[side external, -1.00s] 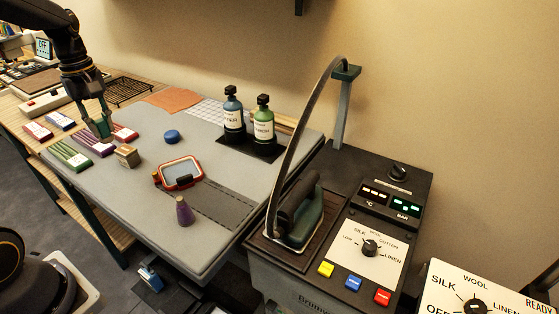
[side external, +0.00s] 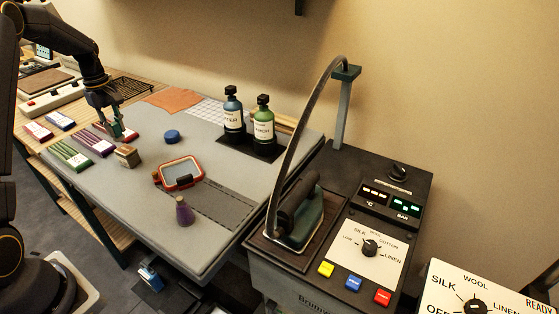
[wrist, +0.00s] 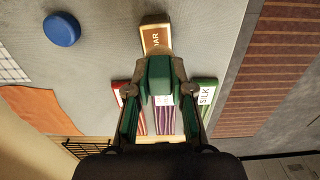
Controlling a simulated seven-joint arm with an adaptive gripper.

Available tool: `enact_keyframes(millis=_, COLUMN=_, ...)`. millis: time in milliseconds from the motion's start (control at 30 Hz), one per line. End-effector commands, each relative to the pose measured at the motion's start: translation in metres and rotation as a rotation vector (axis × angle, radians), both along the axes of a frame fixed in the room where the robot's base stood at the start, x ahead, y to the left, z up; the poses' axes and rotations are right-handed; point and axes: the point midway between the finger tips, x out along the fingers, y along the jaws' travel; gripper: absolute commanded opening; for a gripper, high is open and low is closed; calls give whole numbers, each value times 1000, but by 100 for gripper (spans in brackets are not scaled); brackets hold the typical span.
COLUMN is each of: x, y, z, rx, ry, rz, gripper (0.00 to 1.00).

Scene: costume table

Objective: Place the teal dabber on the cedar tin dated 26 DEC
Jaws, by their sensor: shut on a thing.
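The teal dabber (wrist: 160,78) is between the fingertips of my gripper (wrist: 160,92), which is shut on it. In the side external view my gripper (side external: 116,134) is low over the table, above and left of the cedar tin, and the fingers largely hide the dabber. The cedar tin (side external: 127,156) is a small tan box on the grey tabletop. In the wrist view the tin (wrist: 155,36) shows just beyond the dabber, with part of its lettering visible. The dabber hides part of the tin, and I cannot read a date.
Purple (side external: 93,143), green (side external: 70,156) and red (side external: 126,133) striped bundles lie around the gripper. Two bottles (side external: 233,112) (side external: 263,125) stand farther back. Grey tabletop between them is clear.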

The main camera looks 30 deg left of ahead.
Motion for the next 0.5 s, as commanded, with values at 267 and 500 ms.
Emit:
enact_keyframes(millis=267, x=4, y=4, z=-31, rx=-3, ry=3, rz=2, gripper=0)
enact_keyframes(millis=500, x=5, y=4, z=-38, rx=0, ry=0, rz=1, gripper=0)
